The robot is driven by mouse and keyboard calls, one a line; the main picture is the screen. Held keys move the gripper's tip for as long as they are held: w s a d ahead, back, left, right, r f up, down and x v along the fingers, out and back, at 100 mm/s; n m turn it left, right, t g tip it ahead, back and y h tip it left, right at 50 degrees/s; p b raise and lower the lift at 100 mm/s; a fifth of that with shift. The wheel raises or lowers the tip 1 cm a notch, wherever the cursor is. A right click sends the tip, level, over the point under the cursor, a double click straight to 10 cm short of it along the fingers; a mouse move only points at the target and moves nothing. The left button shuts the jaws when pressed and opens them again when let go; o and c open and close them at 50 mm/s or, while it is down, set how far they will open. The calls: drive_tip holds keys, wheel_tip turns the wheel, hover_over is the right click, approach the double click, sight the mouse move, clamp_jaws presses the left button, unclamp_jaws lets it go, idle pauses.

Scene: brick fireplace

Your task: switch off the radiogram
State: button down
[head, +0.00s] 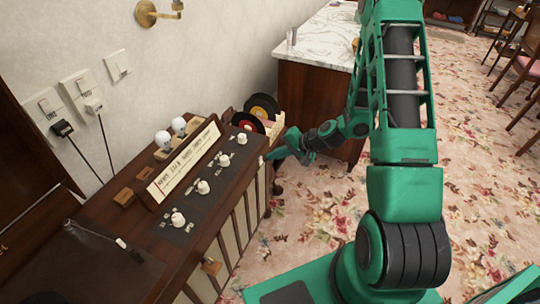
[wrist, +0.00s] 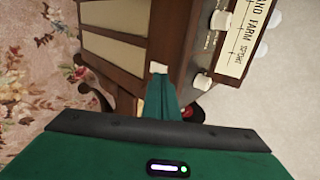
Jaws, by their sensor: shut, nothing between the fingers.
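The radiogram (head: 240,228) is a dark wooden cabinet with a slatted pale front, in the lower left of the head view. Its black panel (head: 190,210) carries several white knobs, including a near one (head: 178,219) and a far one (head: 242,138). A lettered pale dial (head: 184,162) stands behind them. My gripper (head: 270,156) is shut and empty beside the cabinet's far right end. In the wrist view, its pale fingertips (wrist: 158,68) are in front of the radiogram's front corner (wrist: 185,45); I cannot tell whether they touch.
Wall plates (head: 80,85) with plugs and hanging cords are behind the radiogram. Two white bulbs (head: 163,139) stand behind the dial. Records (head: 247,122) stand beyond its far end, near a marble-topped cabinet (head: 318,40). Floral carpet (head: 310,210) lies open to the right.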

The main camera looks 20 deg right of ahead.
drive_tip(key=v, duration=1.1)
drive_tip(key=shift+w+a+r, duration=0.15)
drive_tip(key=shift+w+r, duration=0.05)
drive_tip(key=shift+r, duration=0.25)
drive_tip(key=s+d+r+n+g+h, duration=0.1)
drive_tip(key=s+d+r+g+h, duration=0.1)
drive_tip(key=s+r, duration=0.4)
drive_tip(key=s+d+r+n+g+h, duration=0.1)
drive_tip(key=s+r, duration=0.5)
drive_tip(key=s, duration=0.8)
drive_tip(key=s+d+r+g+h, duration=0.3)
drive_tip(key=s+r, duration=0.3)
drive_tip(key=s, duration=0.4)
drive_tip(key=shift+d+r+n+g, duration=0.2)
drive_tip(key=shift+d+n+g, duration=0.25)
drive_tip(key=shift+g, duration=0.15)
